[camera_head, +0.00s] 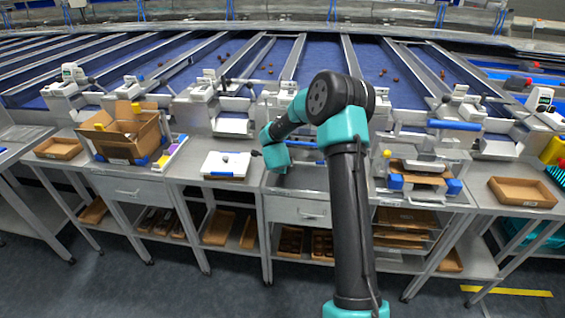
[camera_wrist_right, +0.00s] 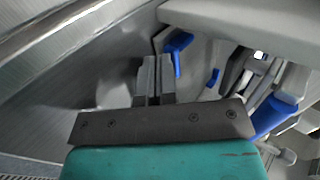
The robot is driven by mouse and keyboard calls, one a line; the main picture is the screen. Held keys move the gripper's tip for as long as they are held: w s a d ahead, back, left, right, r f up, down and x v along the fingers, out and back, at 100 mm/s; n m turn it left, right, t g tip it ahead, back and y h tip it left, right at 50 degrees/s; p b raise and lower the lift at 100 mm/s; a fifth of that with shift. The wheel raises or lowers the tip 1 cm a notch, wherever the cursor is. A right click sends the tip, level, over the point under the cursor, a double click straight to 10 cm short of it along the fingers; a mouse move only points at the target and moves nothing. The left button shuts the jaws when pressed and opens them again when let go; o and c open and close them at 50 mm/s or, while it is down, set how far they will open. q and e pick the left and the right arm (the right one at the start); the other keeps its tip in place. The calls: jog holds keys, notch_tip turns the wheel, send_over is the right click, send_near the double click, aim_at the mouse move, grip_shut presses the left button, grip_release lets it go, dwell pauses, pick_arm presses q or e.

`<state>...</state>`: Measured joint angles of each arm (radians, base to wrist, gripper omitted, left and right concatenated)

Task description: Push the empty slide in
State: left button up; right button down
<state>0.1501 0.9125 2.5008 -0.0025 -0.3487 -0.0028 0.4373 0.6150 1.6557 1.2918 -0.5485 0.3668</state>
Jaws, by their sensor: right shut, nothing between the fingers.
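My right gripper (camera_head: 259,153) is at the end of the teal and black arm, over the middle bench and pointing left. In the right wrist view its two grey fingers (camera_wrist_right: 153,72) are shut together with nothing between them. Just past the fingertips is a blue angled handle (camera_wrist_right: 178,45) beside a pale metal panel (camera_wrist_right: 240,20); I cannot tell whether they touch. A smaller blue piece (camera_wrist_right: 213,78) lies to its right. I cannot tell for certain which part is the empty slide; my arm hides part of the middle station. My left gripper is not in view.
A white board (camera_head: 227,165) lies left of the gripper. An open cardboard box (camera_head: 120,133) stands further left, and a brown tray (camera_head: 522,192) lies at far right. In the right wrist view a thick blue bar (camera_wrist_right: 275,117) is close on the right. Sloping metal lanes run behind.

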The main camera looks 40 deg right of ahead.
jog(key=shift+s+a, duration=0.45)
jog(key=shift+a, duration=0.2)
jog(key=shift+s+a, duration=0.4)
jog(key=shift+a, duration=0.2)
jog(key=v, duration=1)
jog(key=shift+s+a, duration=0.2)
jog(key=shift+s, duration=0.05)
jog(key=s+a+f+n+y, duration=0.3)
jog(key=a+f+n, duration=0.4)
jog(key=f, duration=0.2)
jog(key=s+a+f+n+y, duration=0.2)
jog(key=a+f+n+y, duration=0.1)
jog(key=a+f+n, duration=0.5)
jog(key=s+a+f+n+g+y, duration=0.5)
jog(key=s+a+f+n, duration=0.4)
jog(key=s, duration=0.5)
jog(key=a+n, duration=0.2)
jog(key=a, duration=0.1)
jog(key=shift+a+f, duration=0.2)
jog(key=shift+f, duration=0.1)
